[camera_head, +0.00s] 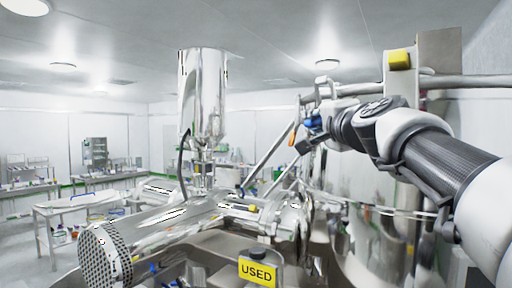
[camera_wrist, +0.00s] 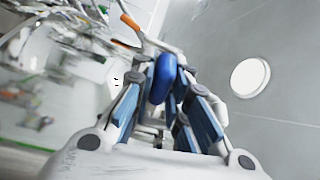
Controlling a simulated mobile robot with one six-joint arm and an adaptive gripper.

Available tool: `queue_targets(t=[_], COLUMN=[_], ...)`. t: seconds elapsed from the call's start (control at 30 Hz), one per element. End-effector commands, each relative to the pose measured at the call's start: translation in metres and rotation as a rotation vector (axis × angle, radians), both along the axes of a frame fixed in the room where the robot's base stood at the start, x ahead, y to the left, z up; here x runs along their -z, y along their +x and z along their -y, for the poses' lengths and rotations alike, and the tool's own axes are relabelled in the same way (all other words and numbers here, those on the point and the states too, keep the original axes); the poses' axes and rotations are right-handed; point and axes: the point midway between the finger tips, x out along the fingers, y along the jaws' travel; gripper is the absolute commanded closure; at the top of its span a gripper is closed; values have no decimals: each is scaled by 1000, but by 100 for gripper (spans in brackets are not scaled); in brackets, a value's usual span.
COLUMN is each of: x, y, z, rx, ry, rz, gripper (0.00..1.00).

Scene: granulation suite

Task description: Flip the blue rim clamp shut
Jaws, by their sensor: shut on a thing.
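The blue rim clamp's rounded blue handle (camera_wrist: 164,79) sits between the fingers of my gripper (camera_wrist: 168,98) in the wrist view. The fingers are closed on it from both sides. In the head view, my gripper (camera_head: 314,126) is up beside the metal frame at the upper right, with a bit of blue at its tip. I cannot tell there which blue is clamp and which is finger pad. The clamp's hinge and the rim under it are hidden or too small to make out.
An orange-tipped rod (camera_wrist: 130,21) lies just beyond the handle. A steel pipe (camera_head: 455,82) runs behind my arm. Tables stand at the left.

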Motion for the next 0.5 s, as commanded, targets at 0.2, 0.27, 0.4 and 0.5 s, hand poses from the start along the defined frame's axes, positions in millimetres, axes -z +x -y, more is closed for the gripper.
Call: queue_targets(t=[0.2,0.27,0.4,0.5], x=[19,21,26,30], y=[0,0,2,3], z=[2,2,5,7], rx=[2,2,3,3], ry=[-154,-196,-297,-369], rz=[73,93,137,169], gripper=[100,100,100,100])
